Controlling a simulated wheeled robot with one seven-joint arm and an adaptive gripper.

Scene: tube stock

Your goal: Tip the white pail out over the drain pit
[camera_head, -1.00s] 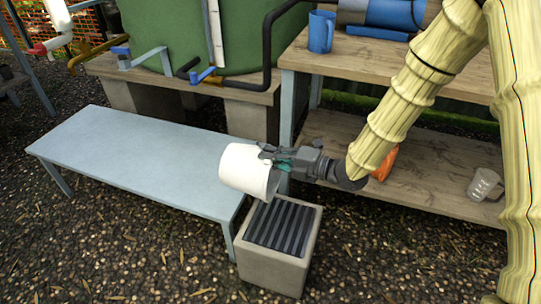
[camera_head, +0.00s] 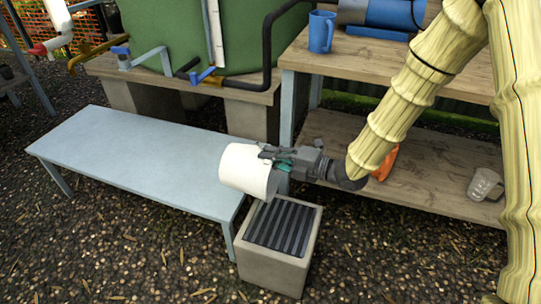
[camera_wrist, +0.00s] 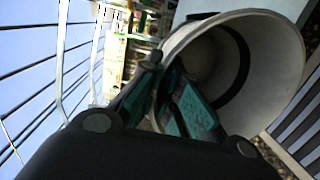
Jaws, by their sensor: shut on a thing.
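The white pail (camera_head: 246,168) is in the air, tilted well over, above the right end of the pale blue bench and the back left of the drain pit. My gripper (camera_head: 276,158) is at its right side, shut on its wall near the rim. In the wrist view the pail (camera_wrist: 285,45) shows its open mouth and shaded inside. The teal-padded fingers of my gripper (camera_wrist: 168,98) are at its rim. The drain pit (camera_head: 254,267) is a concrete block with a dark slatted grate. Its slats also show at the lower right of the wrist view. I see no contents falling.
The pale blue bench (camera_head: 130,155) stands left of the pit with a bare top. A green tank (camera_head: 180,35) stands behind.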

